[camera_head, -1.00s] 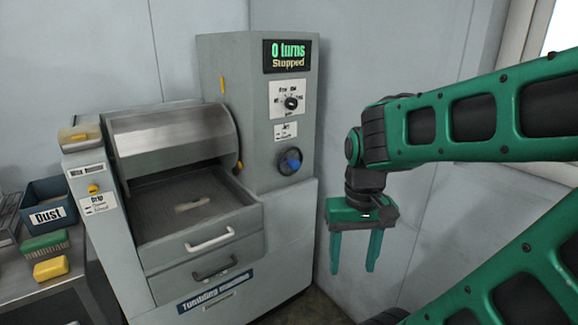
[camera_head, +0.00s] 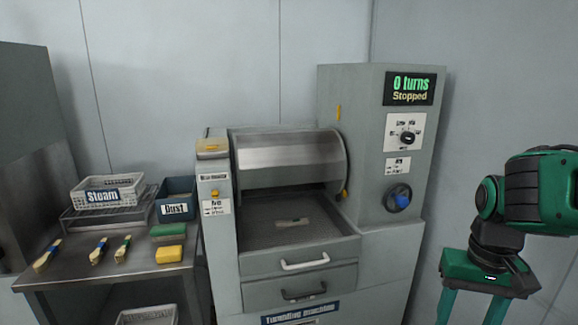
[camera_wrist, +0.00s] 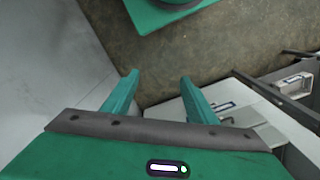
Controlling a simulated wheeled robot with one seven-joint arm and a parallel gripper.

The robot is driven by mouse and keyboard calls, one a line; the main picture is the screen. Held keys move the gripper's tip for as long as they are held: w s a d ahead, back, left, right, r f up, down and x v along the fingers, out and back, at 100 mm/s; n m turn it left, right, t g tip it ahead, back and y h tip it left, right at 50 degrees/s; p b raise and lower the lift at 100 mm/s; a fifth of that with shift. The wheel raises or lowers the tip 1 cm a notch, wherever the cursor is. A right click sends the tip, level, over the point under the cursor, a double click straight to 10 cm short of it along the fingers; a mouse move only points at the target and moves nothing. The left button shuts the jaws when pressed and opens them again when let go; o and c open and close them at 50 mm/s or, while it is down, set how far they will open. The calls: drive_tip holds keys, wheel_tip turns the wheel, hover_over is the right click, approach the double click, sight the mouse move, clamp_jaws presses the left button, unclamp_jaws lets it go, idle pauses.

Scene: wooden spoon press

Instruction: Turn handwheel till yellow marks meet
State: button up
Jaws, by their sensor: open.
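The handwheel (camera_head: 398,198), dark with a blue centre, sits on the front of the machine's tall right cabinet. One yellow mark (camera_head: 338,113) is on the cabinet's side, high beside the drum cover. Another yellow mark (camera_head: 345,194) is at the lower right edge of the drum cover. The two marks are well apart. The display (camera_head: 409,89) above reads "0 turns" and "Stopped". My gripper (camera_head: 474,310) is open and empty, pointing down, right of and below the handwheel, not touching it. Its fingertips are cut off there but show in the wrist view (camera_wrist: 159,77).
A selector dial (camera_head: 408,138) sits above the handwheel. A small wooden piece (camera_head: 291,222) lies in the open tray (camera_head: 262,236). The side table (camera_head: 128,268) holds a Steam basket (camera_head: 107,189), a Dust bin (camera_head: 175,200), sponges and several spoons. A wall stands behind the machine.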

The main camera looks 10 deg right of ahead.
drive_tip(key=w+d+f+m+t+y, duration=0.1)
drive_tip(key=w+d+f+m+t, duration=0.15)
drive_tip(key=w, duration=0.75)
drive_tip(key=w+d+f+m+t+y, duration=0.2)
drive_tip(key=w+f+t, duration=0.15)
drive_tip(key=w, duration=0.75)
drive_tip(key=w+d+f+m+t+y, duration=0.15)
drive_tip(key=w+f, duration=0.25)
drive_tip(key=w, duration=0.6)
drive_tip(key=m+t+h, duration=0.4)
drive_tip(key=m+t, duration=0.7)
drive_tip(key=m, duration=0.2)
approach(405, 204)
drive_tip(key=w, duration=0.9)
drive_tip(key=shift+w+a+r, duration=0.1)
drive_tip(key=shift+w+r, duration=0.05)
drive_tip(key=shift+r, duration=0.1)
